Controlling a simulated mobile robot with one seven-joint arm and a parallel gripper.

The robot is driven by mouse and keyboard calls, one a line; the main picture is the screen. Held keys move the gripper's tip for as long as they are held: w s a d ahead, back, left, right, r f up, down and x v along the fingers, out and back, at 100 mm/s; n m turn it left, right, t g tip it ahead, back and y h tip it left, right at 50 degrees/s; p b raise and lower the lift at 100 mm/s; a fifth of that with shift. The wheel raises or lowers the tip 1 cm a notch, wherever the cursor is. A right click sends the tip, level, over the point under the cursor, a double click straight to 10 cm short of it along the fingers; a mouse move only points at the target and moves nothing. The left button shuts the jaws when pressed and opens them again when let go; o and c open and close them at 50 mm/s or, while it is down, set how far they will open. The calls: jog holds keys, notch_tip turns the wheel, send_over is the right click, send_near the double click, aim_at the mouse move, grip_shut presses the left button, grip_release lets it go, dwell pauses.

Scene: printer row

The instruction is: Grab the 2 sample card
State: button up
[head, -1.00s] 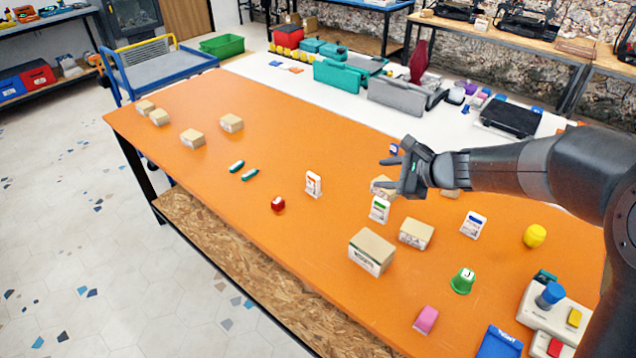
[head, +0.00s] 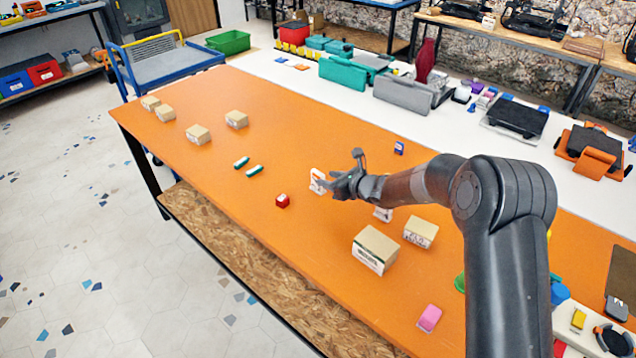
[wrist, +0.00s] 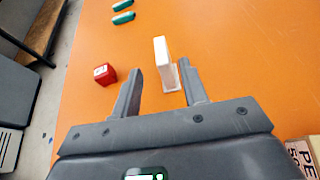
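A white sample card (head: 316,178), with orange on its face in the earlier head view, stands upright on the orange table. In the wrist view the card (wrist: 162,58) shows nearly edge-on between my fingertips, nearer the right finger; I cannot tell whether they touch. My gripper (head: 335,186) is open around or just short of it; both fingers of the gripper (wrist: 159,66) are apart. Another white card (head: 383,214) stands behind my forearm, mostly hidden. The number on either card cannot be read.
A red block (head: 282,201) stands left of the card, close to my left finger. Two teal pieces (head: 254,171) lie beyond. Cardboard boxes (head: 374,252) stand to the right.

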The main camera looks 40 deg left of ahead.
aim_at(323, 176)
jog(key=shift+x, duration=3.05)
jog(key=shift+w+r, duration=0.1)
jog(key=shift+w, duration=0.05)
grip_shut()
